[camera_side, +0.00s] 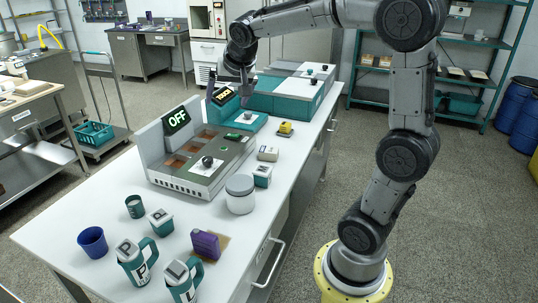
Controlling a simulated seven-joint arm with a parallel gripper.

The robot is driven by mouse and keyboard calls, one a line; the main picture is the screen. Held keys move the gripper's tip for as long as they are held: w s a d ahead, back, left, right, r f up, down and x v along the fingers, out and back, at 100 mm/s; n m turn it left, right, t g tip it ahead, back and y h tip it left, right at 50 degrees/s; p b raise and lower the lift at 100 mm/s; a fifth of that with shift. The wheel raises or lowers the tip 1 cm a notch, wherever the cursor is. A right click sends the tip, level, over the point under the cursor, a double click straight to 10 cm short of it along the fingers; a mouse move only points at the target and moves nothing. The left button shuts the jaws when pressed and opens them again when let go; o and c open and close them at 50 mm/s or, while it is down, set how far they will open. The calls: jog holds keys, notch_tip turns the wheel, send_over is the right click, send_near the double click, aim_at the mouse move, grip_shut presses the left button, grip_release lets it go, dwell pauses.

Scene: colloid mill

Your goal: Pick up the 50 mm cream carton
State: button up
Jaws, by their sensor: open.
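A small cream-coloured box (268,153), which looks like the cream carton, stands on the white table near its right edge. It is beside the grey and teal machine with the OFF display. Its size cannot be read from the picture. My gripper (228,96) is open above the teal unit behind that machine, close to a small display. It is well behind and above the cream box, apart from it. Whether anything is between the fingers is too small to tell, but I see nothing held.
A teal and white box (262,176) and a round grey-lidded jar (240,194) stand just in front of the cream box. A yellow item (285,128) sits behind it. The OFF machine (205,160) is to its left. Mugs and a purple box (205,244) occupy the front.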

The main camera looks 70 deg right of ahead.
jog(key=w+d+f+m+g, duration=0.25)
jog(key=d+f, duration=0.35)
jog(key=d, duration=0.4)
jog(key=m+g, duration=0.2)
send_near(269, 149)
jog(key=x, duration=1)
jog(key=shift+f, duration=0.25)
jog(key=c, duration=1.1)
